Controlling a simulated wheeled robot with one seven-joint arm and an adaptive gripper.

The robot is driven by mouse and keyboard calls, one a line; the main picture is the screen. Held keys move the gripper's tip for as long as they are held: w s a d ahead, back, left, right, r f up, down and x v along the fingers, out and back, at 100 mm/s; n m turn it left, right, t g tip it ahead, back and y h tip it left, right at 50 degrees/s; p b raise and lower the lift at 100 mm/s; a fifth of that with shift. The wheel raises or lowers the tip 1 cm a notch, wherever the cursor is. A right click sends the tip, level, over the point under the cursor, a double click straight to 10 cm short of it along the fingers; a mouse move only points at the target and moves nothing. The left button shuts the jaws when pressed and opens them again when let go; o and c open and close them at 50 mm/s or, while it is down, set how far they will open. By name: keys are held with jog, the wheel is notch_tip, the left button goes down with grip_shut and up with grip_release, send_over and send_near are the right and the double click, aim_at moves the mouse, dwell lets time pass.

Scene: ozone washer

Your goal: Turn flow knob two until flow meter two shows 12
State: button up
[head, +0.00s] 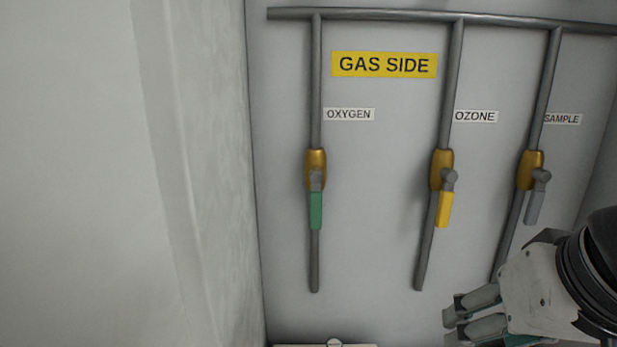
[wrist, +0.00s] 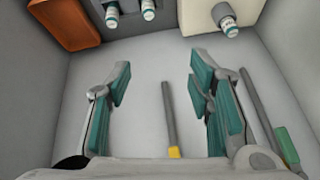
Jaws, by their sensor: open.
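My gripper (head: 449,320) is at the lower right of the head view, low in front of the panel. In the wrist view my gripper (wrist: 160,75) has its two teal-padded fingers wide apart, with nothing held between them. At the top of the wrist view are two small pale cylindrical fittings, a left one (wrist: 111,15) and a right one (wrist: 147,10), on a dark mount. A similar fitting (wrist: 229,27) is on a cream box. I cannot tell whether any of these is flow knob two. No readable flow meter shows in either view.
The GAS SIDE panel (head: 386,65) carries pipes with a green oxygen handle (head: 316,210), a yellow ozone handle (head: 443,209) and a grey sample handle (head: 535,207). An orange box (wrist: 66,22) is at the wrist view's upper left. A pale wall (head: 195,170) stands at left.

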jog(key=s+f+n, duration=0.1)
jog(key=f, duration=0.1)
jog(key=s+f+n+g, duration=0.1)
jog(key=s, duration=0.1)
jog(key=shift+d+f+g, duration=0.3)
jog(key=shift+d+f, duration=0.05)
jog(key=shift+d, duration=0.05)
jog(key=shift+w, duration=0.1)
dwell(0.7)
jog(key=shift+r, duration=0.1)
jog(key=c, duration=0.3)
jog(key=w+a+r+m+t+y+p, duration=0.1)
jog(key=w+r+t+p, duration=0.15)
jog(key=r, duration=0.55)
jog(key=w+a+r+m+t+y+p, duration=0.1)
jog(key=w+a+r+t, duration=0.2)
jog(key=r, duration=0.5)
jog(key=d+r+m+t+h+p, duration=0.15)
jog(key=r+t, duration=0.25)
jog(key=r, duration=0.8)
jog(key=d+r+m+t+p, duration=0.2)
jog(key=d+r+m+t, duration=0.15)
jog(key=r, duration=0.85)
jog(key=shift+t, duration=0.4)
jog(key=w, duration=0.4)
jog(key=w+a, duration=0.1)
jog(key=w, duration=0.3)
jog(key=w+b, duration=0.1)
jog(key=w, duration=0.4)
jog(key=shift+a+r, duration=0.15)
